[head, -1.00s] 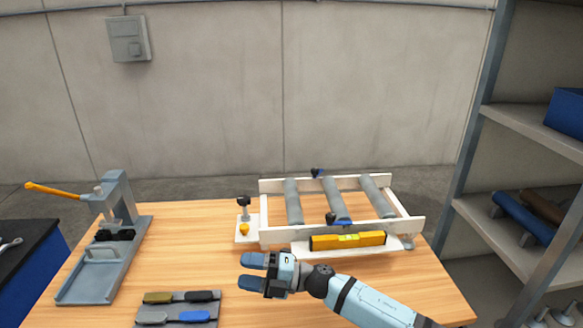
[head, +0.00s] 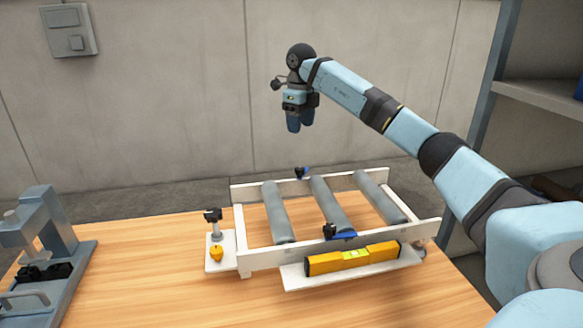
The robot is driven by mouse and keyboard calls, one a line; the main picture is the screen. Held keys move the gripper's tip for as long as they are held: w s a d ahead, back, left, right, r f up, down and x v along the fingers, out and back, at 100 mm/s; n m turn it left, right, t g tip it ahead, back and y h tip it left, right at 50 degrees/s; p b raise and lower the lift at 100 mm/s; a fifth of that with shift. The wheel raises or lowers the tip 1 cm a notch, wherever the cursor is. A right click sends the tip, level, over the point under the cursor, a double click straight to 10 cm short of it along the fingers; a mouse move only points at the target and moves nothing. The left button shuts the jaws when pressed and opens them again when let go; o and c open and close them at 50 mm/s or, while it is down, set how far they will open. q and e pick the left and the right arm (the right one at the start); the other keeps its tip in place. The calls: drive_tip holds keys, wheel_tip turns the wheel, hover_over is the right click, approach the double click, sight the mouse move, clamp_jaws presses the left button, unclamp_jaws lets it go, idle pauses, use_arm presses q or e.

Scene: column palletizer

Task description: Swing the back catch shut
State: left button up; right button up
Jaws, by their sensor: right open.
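The white roller frame (head: 258,264) stands on the wooden table with grey rollers across it. The back catch (head: 302,172) is a small black and blue piece on the far rail. The front catch (head: 338,233) is a black piece with a blue lever on the near rail, its lever lying along the rail. Whether the back catch is open or shut is too small to tell. My right gripper (head: 300,124) is open and empty, fingers pointing down, well above the back catch and apart from it. My left gripper is not in view.
A yellow spirit level (head: 352,258) lies on a white ledge along the frame's front. A black-topped post and a yellow knob (head: 216,253) stand on a plate at the frame's left. A grey press (head: 45,235) stands at the far left. Shelving (head: 540,105) stands at the right.

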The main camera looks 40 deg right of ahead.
sight(300, 168)
wheel_tip(300, 168, down, 14)
drive_tip(key=shift+s+a+r, duration=0.1)
drive_tip(key=shift+r, duration=0.1)
idle(0.4)
drive_tip(key=c, duration=0.9)
